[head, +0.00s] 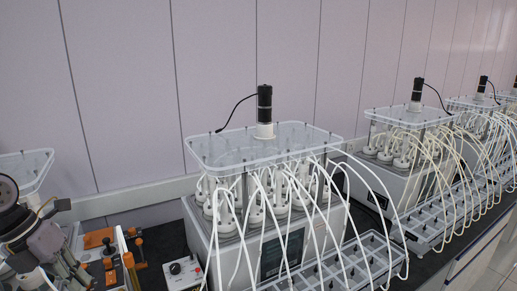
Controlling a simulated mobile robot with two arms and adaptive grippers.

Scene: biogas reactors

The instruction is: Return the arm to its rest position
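My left arm comes in at the lower left edge of the head view. Its gripper (70,268) appears at the end, pointing down and to the right over equipment with orange parts. The fingers are small and partly lost against that equipment, so I cannot tell whether they are open or shut, or whether they hold anything. My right arm and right gripper are not in view.
A biogas reactor unit (225,153) with a black motor (264,104) stands in the middle, with many white hoses. More units (408,117) recede to the right. Orange-handled equipment (130,268) and a small control box (183,272) stand left of it. A panelled wall is behind.

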